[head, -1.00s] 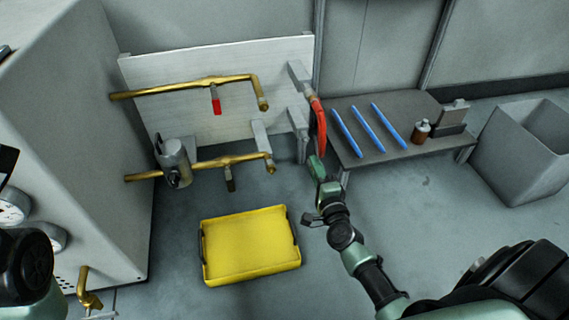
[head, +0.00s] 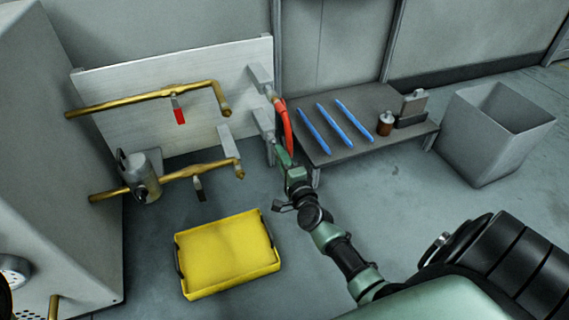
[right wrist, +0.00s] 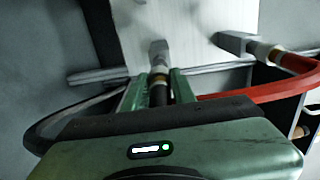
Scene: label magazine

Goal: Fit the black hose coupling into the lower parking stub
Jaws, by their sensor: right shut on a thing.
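My right gripper (head: 282,156) is shut on the black hose coupling (right wrist: 158,95), which shows between its two green fingers in the right wrist view. The coupling points at the grey lower parking stub (right wrist: 158,50). A brass-coloured ring sits where the two meet; I cannot tell whether the coupling is seated or only in line with the stub. In the head view the lower stub (head: 263,120) is on the right edge of the white board, just beyond my fingertips. The black hose (right wrist: 45,125) curves away to the left in the wrist view. My left gripper is not in view.
The red hose (head: 287,125) hangs from the upper stub (head: 260,76), close beside my right gripper. A low grey table (head: 350,150) with blue rods stands to the right. A yellow tray (head: 184,292) lies on the floor. Brass pipes (head: 150,97) run along the white board (head: 185,62).

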